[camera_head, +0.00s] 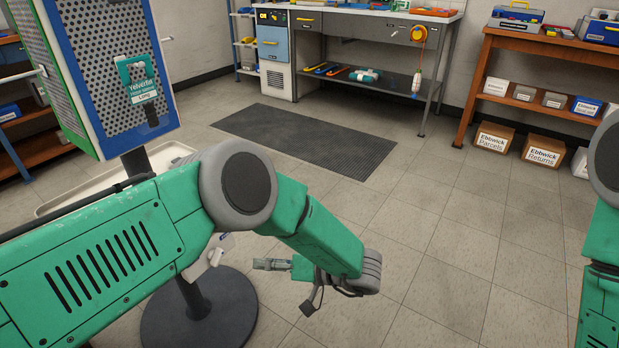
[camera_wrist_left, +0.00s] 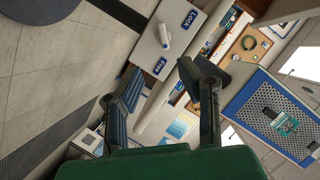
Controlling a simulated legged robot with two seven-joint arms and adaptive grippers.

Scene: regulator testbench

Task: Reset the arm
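My left gripper (camera_head: 285,280) hangs at the end of my green left arm, past its bent elbow, over the floor near a round black stand base. In the left wrist view its two fingers (camera_wrist_left: 158,72) are spread apart with nothing between them. Beyond them that view shows a pale panel (camera_wrist_left: 150,45) with blue "Lock" and "Free" labels and a small white lever (camera_wrist_left: 165,36) between them. The gripper is apart from the lever. I cannot tell which label the lever is set to. In the head view a small white part (camera_head: 215,250) shows behind my left arm. My right gripper is out of view.
A perforated blue-framed panel (camera_head: 110,75) stands on a post at the left, with a round black base (camera_head: 228,312) below. A dark mat (camera_head: 305,138) lies on the tiles. A workbench (camera_head: 375,16) and a wooden shelf (camera_head: 548,40) stand behind. The middle floor is clear.

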